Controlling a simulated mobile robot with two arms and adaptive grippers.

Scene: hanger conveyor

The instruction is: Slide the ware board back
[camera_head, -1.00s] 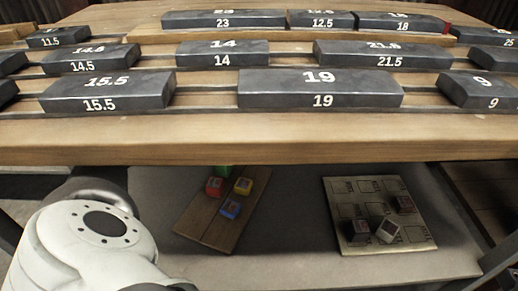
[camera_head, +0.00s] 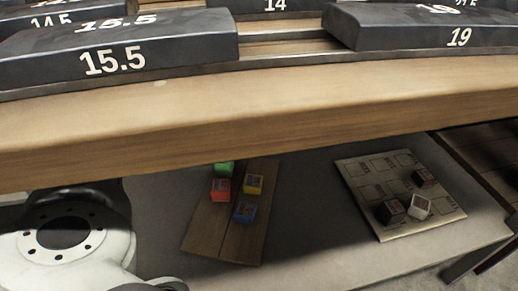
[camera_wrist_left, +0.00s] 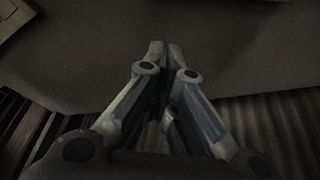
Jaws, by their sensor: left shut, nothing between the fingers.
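The brown wooden ware board (camera_head: 205,239) lies on the grey lower shelf, beneath the front edge of the upper bench. My left gripper (camera_wrist_left: 165,48) is shut and empty over the grey surface in the left wrist view. In the head view only my left arm shows, left of the board; its fingers are out of sight. My right gripper is in neither view.
A pale marked panel (camera_head: 448,217) with dark cubes (camera_head: 391,212) and a white cube (camera_head: 420,206) lies right of the board. The thick upper bench (camera_head: 250,118) holds numbered dark blocks (camera_head: 120,48) and overhangs the shelf. Grey shelf (camera_head: 320,220) between board and panel is clear.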

